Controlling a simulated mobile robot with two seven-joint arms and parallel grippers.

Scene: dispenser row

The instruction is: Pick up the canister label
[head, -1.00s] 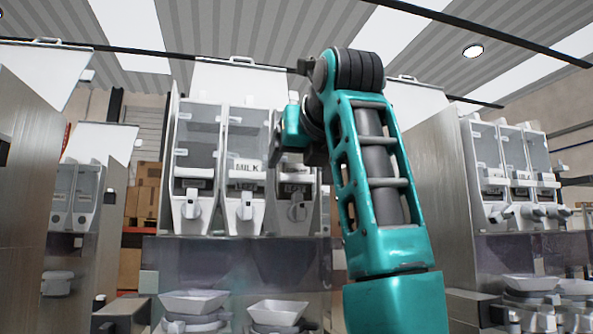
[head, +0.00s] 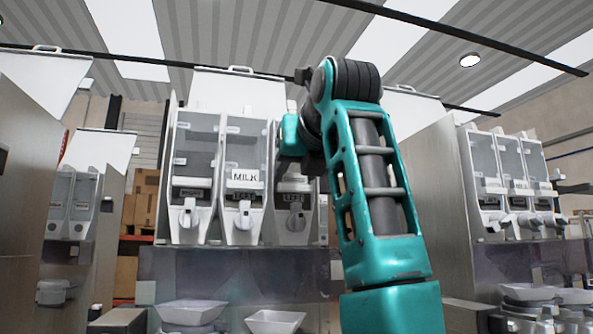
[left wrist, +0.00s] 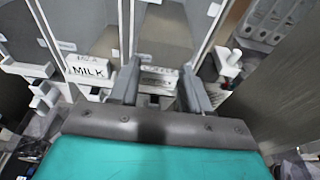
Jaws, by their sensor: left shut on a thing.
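The canister label (left wrist: 158,80) is a pale card on the front of the right-hand canister of the middle dispenser. Its print is too blurred to read. My left gripper (left wrist: 159,88) is shut on it, with one finger at each side of the card. In the head view the teal left wrist (head: 291,136) is in front of the right canister, and it hides the label and most of the gripper. A white label reading MILK (head: 244,175) sits on the middle canister, and it also shows in the left wrist view (left wrist: 88,70). My right gripper is in neither view.
The middle dispenser has three clear-fronted canisters with white knobs (head: 188,213). Another dispenser (head: 512,180) stands at the right beyond a grey panel (head: 428,165). Trays (head: 275,322) sit below. Brown boxes (head: 140,205) are stacked behind at the left.

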